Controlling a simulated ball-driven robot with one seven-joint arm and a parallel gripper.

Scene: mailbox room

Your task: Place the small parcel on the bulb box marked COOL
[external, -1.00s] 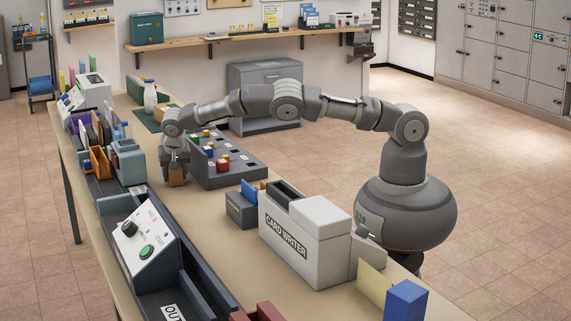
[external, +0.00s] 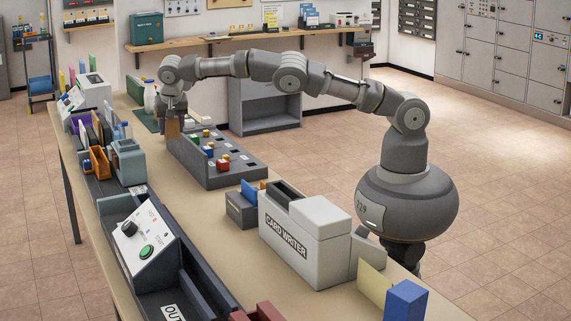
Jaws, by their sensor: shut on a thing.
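My gripper (external: 173,115) is shut on a small brown parcel (external: 173,129). It holds the parcel upright above the long table, by the far left end of the grey tray with coloured pegs (external: 222,172). The parcel appears raised off the tabletop. I cannot make out a bulb box marked COOL; no such marking is readable, and my gripper hides part of the area around the green mat (external: 146,120).
A white bottle (external: 150,95) stands close behind my gripper. A blue-grey device (external: 128,162) and orange holder (external: 98,161) stand to the left. The card writer (external: 300,240) is nearer the camera. Bare tabletop (external: 170,205) lies between the rows.

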